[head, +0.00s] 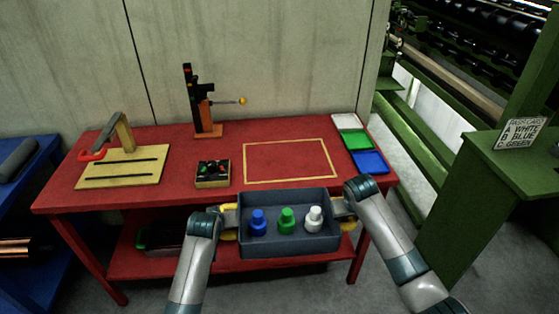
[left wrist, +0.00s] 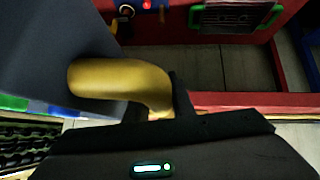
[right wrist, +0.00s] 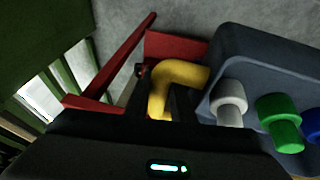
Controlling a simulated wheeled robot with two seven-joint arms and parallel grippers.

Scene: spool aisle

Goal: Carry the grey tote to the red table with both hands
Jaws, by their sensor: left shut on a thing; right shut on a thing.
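The grey tote (head: 288,249) hangs between my two grippers at the front edge of the red table (head: 215,134). It looks about level and holds a blue, a green and a white bottle, all upright. My left gripper (head: 229,217) is shut on the tote's left yellow handle (left wrist: 120,80). My right gripper (head: 343,212) is shut on the right yellow handle (right wrist: 178,76). In the right wrist view the tote's wall (right wrist: 255,55) and the bottles show beside the handle. The head view does not clearly show how high the tote is against the tabletop.
A yellow outlined rectangle (head: 290,142) on the tabletop is empty. Left of it are a small box (head: 212,182), a black and orange stand (head: 195,100) and a board with a clamp (head: 122,180). White, green and blue trays (head: 358,142) lie at right. A green machine stands further right.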

